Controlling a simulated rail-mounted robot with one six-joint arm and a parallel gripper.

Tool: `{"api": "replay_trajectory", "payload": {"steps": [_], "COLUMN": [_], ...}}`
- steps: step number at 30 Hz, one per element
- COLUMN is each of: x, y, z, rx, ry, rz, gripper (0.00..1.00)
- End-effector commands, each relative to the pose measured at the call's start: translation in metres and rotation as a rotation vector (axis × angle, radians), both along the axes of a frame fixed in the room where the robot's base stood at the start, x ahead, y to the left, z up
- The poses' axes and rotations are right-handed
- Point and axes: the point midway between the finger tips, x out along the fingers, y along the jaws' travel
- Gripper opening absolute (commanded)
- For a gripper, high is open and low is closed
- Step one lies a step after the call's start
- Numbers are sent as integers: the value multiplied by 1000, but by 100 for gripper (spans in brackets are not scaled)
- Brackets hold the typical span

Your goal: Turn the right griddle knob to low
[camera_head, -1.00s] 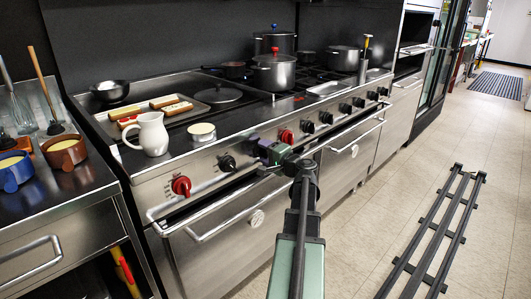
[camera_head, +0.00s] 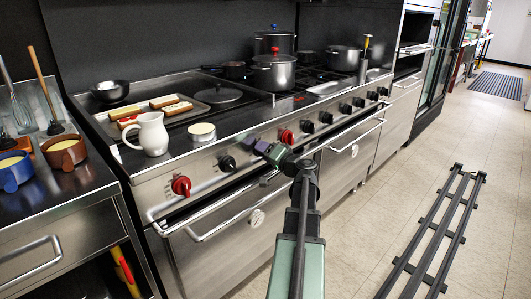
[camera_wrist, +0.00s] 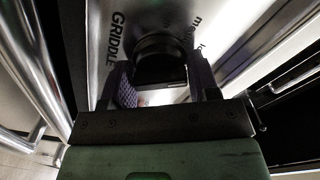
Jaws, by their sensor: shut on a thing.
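The right griddle knob (camera_wrist: 160,62) is dark and round and sits on the steel front panel in the wrist view. The word GRIDDLE is printed to its left, and part of a scale shows at its upper right. My gripper (camera_wrist: 161,84) has one finger on each side of the knob and is shut on it. In the head view my gripper (camera_head: 262,148) is at the range's front panel and hides this knob. The knob's exact pointer setting is not clear.
A black knob (camera_head: 227,163) and a red knob (camera_head: 181,186) are to the left; another red knob (camera_head: 286,136) is just right. Oven handles (camera_head: 235,213) stick out below.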

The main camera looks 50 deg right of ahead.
Motion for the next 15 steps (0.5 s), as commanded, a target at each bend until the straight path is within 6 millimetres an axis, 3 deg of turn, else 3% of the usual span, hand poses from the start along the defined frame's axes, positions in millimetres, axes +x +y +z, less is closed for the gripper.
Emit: {"api": "replay_trajectory", "payload": {"steps": [8, 9, 13, 15], "x": [0, 0, 0, 0], "y": [0, 0, 0, 0], "z": [0, 0, 0, 0], "rx": [-1, -1, 0, 0], "ry": [0, 0, 0, 0], "rz": [0, 0, 0, 0], "gripper": [31, 57, 77, 80]}}
